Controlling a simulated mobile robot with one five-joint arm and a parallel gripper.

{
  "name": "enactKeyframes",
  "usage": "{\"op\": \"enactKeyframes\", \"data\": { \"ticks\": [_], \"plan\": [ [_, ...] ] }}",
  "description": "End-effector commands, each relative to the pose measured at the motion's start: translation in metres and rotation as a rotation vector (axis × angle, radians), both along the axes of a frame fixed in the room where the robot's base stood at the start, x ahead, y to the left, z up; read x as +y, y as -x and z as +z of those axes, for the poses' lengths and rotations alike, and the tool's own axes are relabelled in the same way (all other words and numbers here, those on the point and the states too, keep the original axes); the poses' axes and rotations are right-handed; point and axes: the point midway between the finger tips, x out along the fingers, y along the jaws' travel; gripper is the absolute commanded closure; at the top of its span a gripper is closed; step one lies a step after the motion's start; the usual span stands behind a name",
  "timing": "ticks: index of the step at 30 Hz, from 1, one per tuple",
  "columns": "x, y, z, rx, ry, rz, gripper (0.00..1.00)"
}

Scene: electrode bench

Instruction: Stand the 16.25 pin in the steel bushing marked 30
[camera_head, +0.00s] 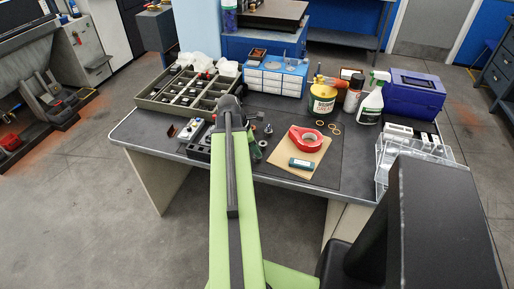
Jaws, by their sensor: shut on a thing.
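My arm reaches over the bench, and its forearm hides my gripper, its jaws and whatever is between them. Just right of the arm's far end, a small grey metal part (268,130) stands on the dark mat. Another small part (262,144) is close to the arm. I cannot tell whether either is the steel bushing marked 30, as no marking is readable. The 16.25 pin cannot be made out. Left of the arm, a small block with light-coloured parts (190,130) lies near the bench's front edge.
A divided tray (152,104) stands at the back left, a blue-white drawer box (272,83) behind.

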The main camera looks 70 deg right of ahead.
Motion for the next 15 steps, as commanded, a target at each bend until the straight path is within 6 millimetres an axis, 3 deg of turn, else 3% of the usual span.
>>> {"op": "enactKeyframes", "data": {
  "ticks": [8, 9, 15],
  "plan": [
    [0.0, -0.0002, -0.0011, 0.0, 0.0, 0.0, 1.0],
    [0.0, -0.0002, -0.0011, 0.0, 0.0, 0.0, 0.77],
    [0.0001, -0.0003, -0.001, 0.0, 0.0, 0.0, 0.56]
  ]
}}
